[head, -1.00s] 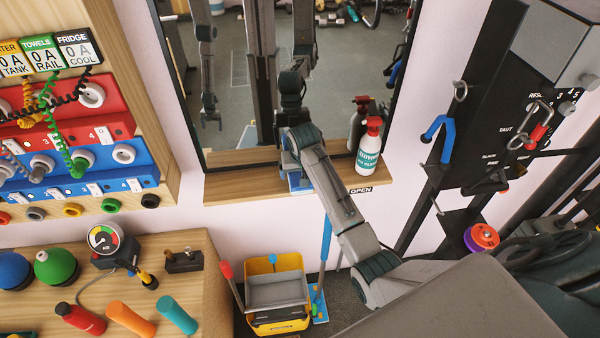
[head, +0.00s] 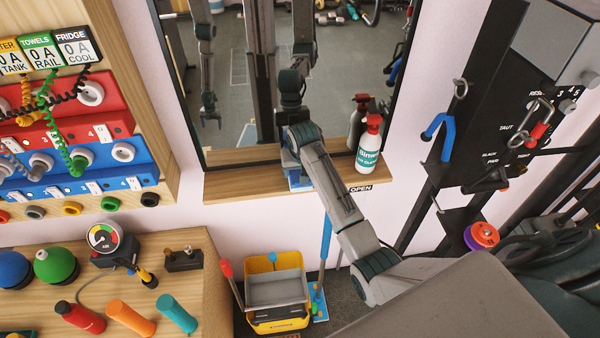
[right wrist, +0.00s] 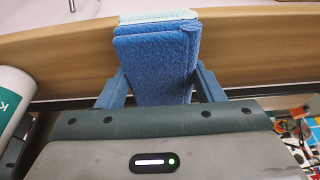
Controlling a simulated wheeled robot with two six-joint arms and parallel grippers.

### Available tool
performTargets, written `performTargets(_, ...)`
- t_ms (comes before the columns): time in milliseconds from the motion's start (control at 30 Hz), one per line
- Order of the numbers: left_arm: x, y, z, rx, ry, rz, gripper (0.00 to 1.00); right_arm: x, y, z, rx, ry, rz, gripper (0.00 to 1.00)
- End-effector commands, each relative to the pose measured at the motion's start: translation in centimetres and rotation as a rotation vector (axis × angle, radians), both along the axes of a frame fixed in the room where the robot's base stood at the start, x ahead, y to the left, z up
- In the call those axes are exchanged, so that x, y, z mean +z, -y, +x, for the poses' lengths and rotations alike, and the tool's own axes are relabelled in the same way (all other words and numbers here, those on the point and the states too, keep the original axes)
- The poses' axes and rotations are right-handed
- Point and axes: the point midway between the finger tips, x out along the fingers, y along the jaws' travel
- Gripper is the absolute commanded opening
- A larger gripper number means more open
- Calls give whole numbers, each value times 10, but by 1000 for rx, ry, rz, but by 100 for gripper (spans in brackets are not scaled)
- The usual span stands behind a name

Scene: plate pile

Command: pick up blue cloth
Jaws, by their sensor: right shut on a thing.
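The blue cloth (right wrist: 152,70) is a folded, textured pad with a paler top layer, standing up between the fingers of my right gripper (right wrist: 160,88) in the right wrist view. The fingers press on it from both sides, so the gripper is shut on it. In the head view a blue bit of the cloth (head: 300,182) shows at the wooden shelf (head: 235,188), below the mirror. My wrist hides most of it there, and I cannot tell whether it still touches the shelf. My left gripper is not directly in view.
A white spray bottle (head: 368,148) with a red top stands on the shelf just right of my right gripper. The mirror (head: 240,80) rises close behind. A yellow bucket (head: 278,318) is on the floor below. Black equipment with hooks (head: 480,130) stands at the right.

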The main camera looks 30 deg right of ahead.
Motion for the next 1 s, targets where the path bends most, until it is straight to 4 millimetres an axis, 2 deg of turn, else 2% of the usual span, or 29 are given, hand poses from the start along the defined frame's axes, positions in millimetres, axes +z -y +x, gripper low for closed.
performTargets(233,-26,0,0,0,0,0,87,26,-1,-2,2,4,0,39)
performTargets(700,-65,0,0,0,0,0,87,35,-50,-107,0,2,4,39)
performTargets(800,-69,0,0,0,0,0,87,38,-57,-124,0,2,3,39)
performTargets(1000,-61,0,0,0,0,0,87,44,-66,-142,0,0,1,39)
